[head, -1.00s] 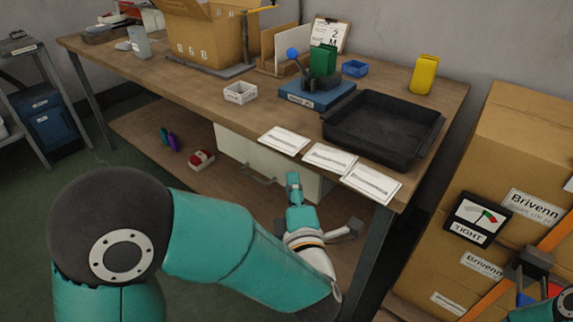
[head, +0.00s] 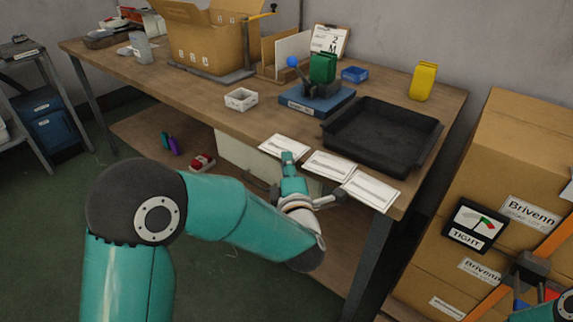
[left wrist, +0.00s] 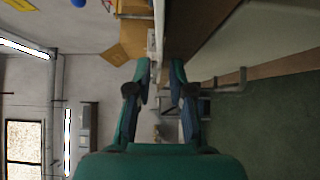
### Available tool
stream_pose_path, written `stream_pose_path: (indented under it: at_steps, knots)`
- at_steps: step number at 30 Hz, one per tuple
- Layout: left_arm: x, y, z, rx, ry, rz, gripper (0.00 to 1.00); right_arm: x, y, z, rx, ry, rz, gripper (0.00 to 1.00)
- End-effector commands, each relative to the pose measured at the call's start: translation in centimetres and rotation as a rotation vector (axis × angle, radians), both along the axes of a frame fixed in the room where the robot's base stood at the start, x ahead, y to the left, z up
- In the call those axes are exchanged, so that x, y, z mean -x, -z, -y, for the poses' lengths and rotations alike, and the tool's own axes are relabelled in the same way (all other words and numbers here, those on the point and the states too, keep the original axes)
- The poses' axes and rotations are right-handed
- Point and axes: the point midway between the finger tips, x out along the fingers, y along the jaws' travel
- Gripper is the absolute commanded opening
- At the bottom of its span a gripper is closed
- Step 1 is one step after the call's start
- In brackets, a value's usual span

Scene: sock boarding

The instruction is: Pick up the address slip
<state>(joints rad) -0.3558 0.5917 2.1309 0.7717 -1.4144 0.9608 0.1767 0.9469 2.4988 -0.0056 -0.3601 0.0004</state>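Three white address slips lie along the table's front edge in the head view: a left slip (head: 283,144), a middle slip (head: 329,164) and a right slip (head: 371,189). I cannot tell which one is meant. My left gripper (head: 288,158) is at the front edge, its tip overlapping the left slip's near side in the picture. In the left wrist view its two fingers (left wrist: 161,82) stand apart with a gap between them, and a thin pale edge shows ahead of the gap. My right gripper (head: 532,268) is partly in view at the lower right; its fingers are unclear.
A black tray (head: 412,163) stands behind the slips, beside a blue base (head: 318,107) bearing a green block (head: 323,67). A small white box (head: 241,99) stands to the left. A drawer unit hangs under the tabletop. Cardboard boxes (head: 525,135) stand at the right.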

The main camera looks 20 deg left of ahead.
Motion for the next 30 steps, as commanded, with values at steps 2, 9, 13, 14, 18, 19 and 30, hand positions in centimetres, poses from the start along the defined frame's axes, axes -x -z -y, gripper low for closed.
stream_pose_path:
  at_steps: [2,9,13,14,18,19,30]
  knots:
    - [0.0,0.0,0.0,0.0,0.0,0.0,0.21,0.0,0.0,0.0,0.0,0.0,0.0,0.0]
    - [0.0,0.0,0.0,0.0,0.001,0.0,0.11,0.0,0.0,0.0,0.0,0.0,0.0,0.0]
    - [0.0,0.0,0.0,0.0,0.001,0.0,0.0,0.0,0.0,0.0,0.0,0.0,0.0,0.0]
    - [0.0,0.0,0.1,0.0,0.001,0.0,0.0,0.0,0.0,0.0,0.0,0.0,0.001,0.0]
    - [0.0,0.0,0.1,0.0,0.001,-0.001,0.0,0.0,0.0,0.0,0.0,0.0,0.0,0.0]
    - [0.0,0.0,0.1,0.0,0.001,-0.001,0.0,0.0,0.0,0.0,0.0,0.0,0.0,0.0]
    - [0.0,-1.6,0.1,0.001,0.002,0.002,0.0,0.0,-0.9,0.0,0.0,0.0,0.0,0.0]
